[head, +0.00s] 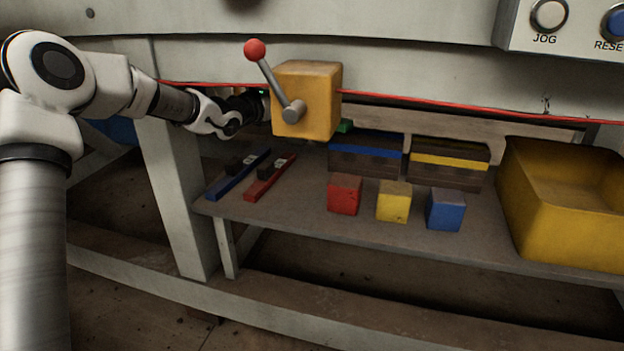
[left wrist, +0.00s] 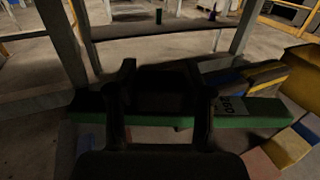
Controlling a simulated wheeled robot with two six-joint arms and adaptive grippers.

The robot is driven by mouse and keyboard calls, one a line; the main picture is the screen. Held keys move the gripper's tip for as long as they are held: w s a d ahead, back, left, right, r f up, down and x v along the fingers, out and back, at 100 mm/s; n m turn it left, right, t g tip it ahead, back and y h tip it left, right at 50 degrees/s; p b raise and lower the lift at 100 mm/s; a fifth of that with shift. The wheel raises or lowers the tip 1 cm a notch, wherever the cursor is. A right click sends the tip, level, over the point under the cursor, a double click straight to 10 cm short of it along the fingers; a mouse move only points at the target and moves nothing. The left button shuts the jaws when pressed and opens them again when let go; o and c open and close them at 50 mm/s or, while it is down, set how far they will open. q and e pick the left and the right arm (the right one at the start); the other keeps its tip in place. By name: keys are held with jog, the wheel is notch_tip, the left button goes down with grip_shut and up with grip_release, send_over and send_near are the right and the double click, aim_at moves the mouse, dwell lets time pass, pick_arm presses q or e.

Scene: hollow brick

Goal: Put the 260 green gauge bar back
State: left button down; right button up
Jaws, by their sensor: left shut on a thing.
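The green gauge bar (left wrist: 255,121) lies across the left wrist view, with a pale label reading 260 near its right part. My left gripper (left wrist: 160,122) is shut on it, left of the label. In the head view a green end (head: 344,126) shows right of the yellow lever box, which hides most of the bar and my left fingertips. A blue bar (head: 228,186) and a red bar (head: 262,187), each with a dark block and label on it, lie side by side on the shelf (head: 300,213). My right gripper is not in view.
The yellow box (head: 318,90) with a red-knobbed lever hangs in front of my left gripper. Red (head: 345,195), yellow (head: 394,202) and blue (head: 445,210) cubes stand before two dark striped blocks (head: 447,172). A yellow bin (head: 562,230) is at the right. Shelf between red bar and red cube is clear.

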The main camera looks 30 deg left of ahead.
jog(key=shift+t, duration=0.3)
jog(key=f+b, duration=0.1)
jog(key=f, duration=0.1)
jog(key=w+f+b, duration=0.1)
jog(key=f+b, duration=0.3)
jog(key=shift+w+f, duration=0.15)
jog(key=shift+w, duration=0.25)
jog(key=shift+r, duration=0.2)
pick_arm(q)
notch_tip(320, 180, down, 10)
jog(key=shift+c, duration=2.3)
grip_release()
jog(key=shift+s+f, duration=0.1)
